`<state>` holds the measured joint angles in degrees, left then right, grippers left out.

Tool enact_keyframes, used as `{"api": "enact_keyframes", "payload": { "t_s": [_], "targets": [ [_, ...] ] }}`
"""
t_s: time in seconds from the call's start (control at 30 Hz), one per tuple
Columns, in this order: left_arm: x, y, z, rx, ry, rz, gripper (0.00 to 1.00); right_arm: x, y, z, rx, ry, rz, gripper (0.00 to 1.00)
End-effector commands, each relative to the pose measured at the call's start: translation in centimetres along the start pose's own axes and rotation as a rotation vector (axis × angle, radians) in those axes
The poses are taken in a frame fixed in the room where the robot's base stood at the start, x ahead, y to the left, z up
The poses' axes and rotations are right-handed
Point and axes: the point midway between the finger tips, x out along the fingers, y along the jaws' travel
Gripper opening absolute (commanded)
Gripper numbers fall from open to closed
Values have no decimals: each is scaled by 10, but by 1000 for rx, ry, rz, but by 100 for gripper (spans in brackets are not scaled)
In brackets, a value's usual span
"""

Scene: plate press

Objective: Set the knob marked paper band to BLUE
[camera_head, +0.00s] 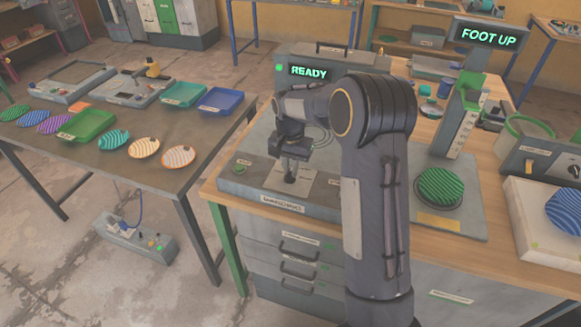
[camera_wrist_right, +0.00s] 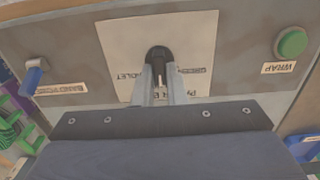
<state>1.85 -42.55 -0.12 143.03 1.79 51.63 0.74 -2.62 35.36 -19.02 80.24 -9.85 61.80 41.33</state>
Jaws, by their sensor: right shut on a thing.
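The paper band knob (camera_wrist_right: 157,53) is a dark round knob on a pale plate (camera_wrist_right: 120,42) in the right wrist view. The lettering around it is partly covered and too blurred to read fully, so I cannot tell which colour it points to. My right gripper (camera_wrist_right: 158,78) has its two fingers shut on the knob from above. In the head view the right gripper (camera_head: 290,172) reaches down to the pale plate (camera_head: 308,185) on the grey machine, and the knob is mostly hidden there. My left gripper is out of view.
A green button (camera_wrist_right: 291,43) marked WRAP and a blue lever (camera_wrist_right: 34,75) flank the plate. A READY display (camera_head: 310,72) stands behind the machine. A green striped plate (camera_head: 440,187) lies on the right. The left table (camera_head: 190,118) holds trays and several striped plates.

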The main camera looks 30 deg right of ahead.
Motion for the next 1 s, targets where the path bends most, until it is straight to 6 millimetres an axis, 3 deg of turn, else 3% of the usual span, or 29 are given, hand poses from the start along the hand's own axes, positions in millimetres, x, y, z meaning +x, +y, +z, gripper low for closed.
{"api": "enact_keyframes", "payload": {
  "t_s": [0.17,0.2,0.33,0.67,1.0],
  "targets": [
    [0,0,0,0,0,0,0,-1,0,-1,-1,2,-2,0],
    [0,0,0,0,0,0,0,-1,0,-1,-1,2,-2,16],
    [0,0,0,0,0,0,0,-1,0,0,-1,2,-1,33],
    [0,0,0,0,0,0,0,-3,0,0,-2,2,-2,34],
    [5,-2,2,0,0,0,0,-55,0,-1,-1,5,-4,34]
  ]
}}
